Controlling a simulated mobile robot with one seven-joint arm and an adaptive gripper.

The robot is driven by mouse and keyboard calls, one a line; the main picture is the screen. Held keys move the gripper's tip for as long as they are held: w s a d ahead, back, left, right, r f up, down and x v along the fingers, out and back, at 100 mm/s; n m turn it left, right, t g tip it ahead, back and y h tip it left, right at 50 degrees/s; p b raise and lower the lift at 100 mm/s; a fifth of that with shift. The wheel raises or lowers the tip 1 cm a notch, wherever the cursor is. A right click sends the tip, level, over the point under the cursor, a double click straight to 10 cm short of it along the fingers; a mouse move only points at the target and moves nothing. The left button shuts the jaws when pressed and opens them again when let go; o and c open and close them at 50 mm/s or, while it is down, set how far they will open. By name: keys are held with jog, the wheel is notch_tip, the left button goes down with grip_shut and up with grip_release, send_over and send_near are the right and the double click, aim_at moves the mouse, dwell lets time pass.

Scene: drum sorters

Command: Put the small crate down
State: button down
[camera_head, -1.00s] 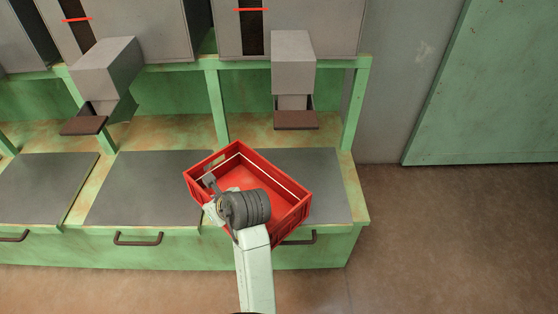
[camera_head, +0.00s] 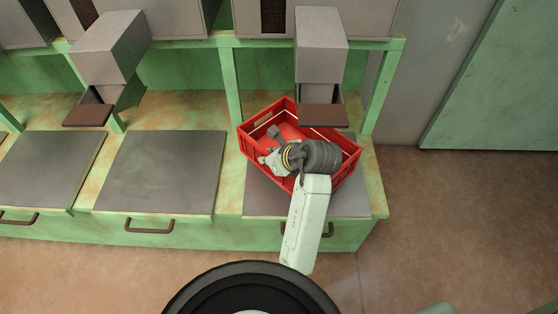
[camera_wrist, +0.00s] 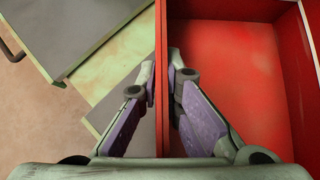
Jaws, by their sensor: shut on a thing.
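The small crate (camera_head: 349,167) is red and open-topped, and sits askew above the right-hand dark grey panel (camera_head: 232,204) of the green bench. My gripper (camera_head: 276,146) is at the crate's left side. In the wrist view my gripper (camera_wrist: 164,82) has one finger on each side of the crate's red wall (camera_wrist: 162,40), shut on it. The crate's red floor (camera_wrist: 235,80) looks empty there. Whether the crate's underside touches the panel cannot be told, as the crate and my arm hide it.
A grey chute (camera_head: 321,50) with a brown lip (camera_head: 323,116) hangs just behind and over the crate's far edge. Green posts (camera_head: 383,88) stand behind on either side. Another grey panel (camera_head: 160,172) to the left is bare. Handles (camera_head: 149,226) line the bench front.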

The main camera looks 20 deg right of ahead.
jog(key=d, duration=0.3)
jog(key=shift+w+d+f, duration=0.1)
jog(key=shift+w, duration=0.05)
jog(key=shift+f+p, duration=0.3)
jog(key=shift+f, duration=1.45)
jog(key=shift+f, duration=0.2)
jog(key=c, duration=1.8)
grip_release()
jog(key=shift+r, duration=0.1)
jog(key=shift+d+r, duration=0.1)
jog(key=shift+r, duration=0.15)
jog(key=v, duration=1.1)
jog(key=shift+s+d+r+p, duration=0.1)
jog(key=shift+s+r+p, duration=0.05)
jog(key=shift+s+p, duration=0.2)
